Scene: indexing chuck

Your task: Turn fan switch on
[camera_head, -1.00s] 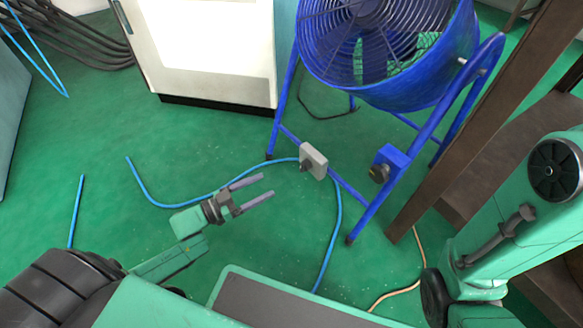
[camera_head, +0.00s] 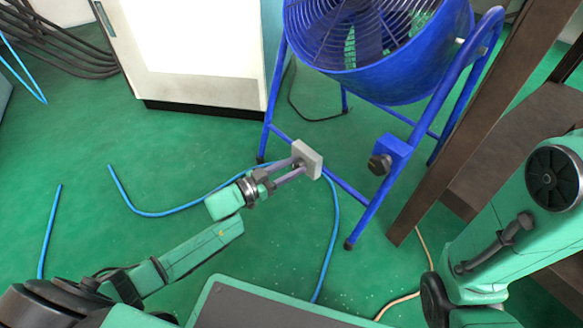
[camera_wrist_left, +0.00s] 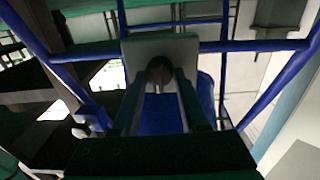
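The blue drum fan (camera_head: 375,45) stands on a blue tube frame in the head view. A grey switch box (camera_head: 309,158) sits on the frame's lower bar. The wrist view shows its grey plate (camera_wrist_left: 185,46) and a dark round knob (camera_wrist_left: 160,68). My left gripper (camera_head: 296,164) reaches the box, its two fingers apart, one on each side of the knob. I cannot tell whether they touch it. A blue box (camera_head: 396,150) with a dark knob is on the frame's right leg. My right gripper is out of view.
A white cabinet (camera_head: 190,45) stands behind the fan to the left. A brown post (camera_head: 465,125) stands right of the fan. A blue hose (camera_head: 332,235) and a beige cable (camera_head: 425,250) lie on the green floor, which is otherwise open at left.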

